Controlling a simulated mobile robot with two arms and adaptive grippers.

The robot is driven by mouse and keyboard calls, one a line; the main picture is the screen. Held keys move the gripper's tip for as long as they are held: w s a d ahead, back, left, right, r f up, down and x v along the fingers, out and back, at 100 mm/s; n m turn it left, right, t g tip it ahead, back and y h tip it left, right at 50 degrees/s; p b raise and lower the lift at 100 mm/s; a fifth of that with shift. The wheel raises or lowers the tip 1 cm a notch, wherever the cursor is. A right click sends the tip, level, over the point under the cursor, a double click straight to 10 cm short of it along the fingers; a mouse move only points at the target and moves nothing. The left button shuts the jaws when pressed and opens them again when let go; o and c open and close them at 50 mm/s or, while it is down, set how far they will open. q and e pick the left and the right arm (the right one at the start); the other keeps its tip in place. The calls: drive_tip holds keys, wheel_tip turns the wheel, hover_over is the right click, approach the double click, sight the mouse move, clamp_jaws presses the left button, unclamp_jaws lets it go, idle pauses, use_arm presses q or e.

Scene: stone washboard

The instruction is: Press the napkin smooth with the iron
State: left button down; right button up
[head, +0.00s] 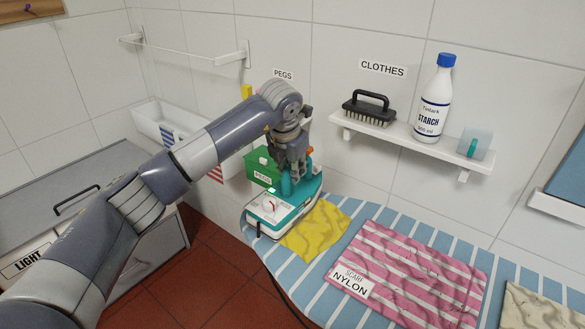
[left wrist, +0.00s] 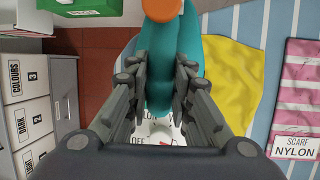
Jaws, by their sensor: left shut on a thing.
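The teal and white iron (head: 268,210) sits at the left end of the blue striped ironing board (head: 358,216). My left gripper (head: 292,172) is shut on its teal handle, which also shows between the fingers in the left wrist view (left wrist: 170,62). A white dial with lettering shows below the handle there. A creased yellow cloth (head: 318,230) lies just right of the iron; it also shows in the left wrist view (left wrist: 232,75). It bears no visible label. A wrinkled beige cloth (head: 535,308) lies at the right edge. I cannot tell for sure which one is the napkin. The soleplate is hidden.
A wrinkled pink striped cloth (head: 425,268) labelled "SCARF NYLON" lies between the yellow and beige cloths. A green pegs box (head: 262,170) stands behind the iron. A wall shelf (head: 400,131) holds a brush (head: 368,107), a starch bottle (head: 434,100) and a small clear container (head: 474,143).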

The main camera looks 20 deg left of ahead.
use_arm(q)
drive_tip(key=shift+w+r+p, duration=0.1)
drive_tip(key=shift+r+p, duration=1.25)
drive_tip(key=shift+r, duration=1.35)
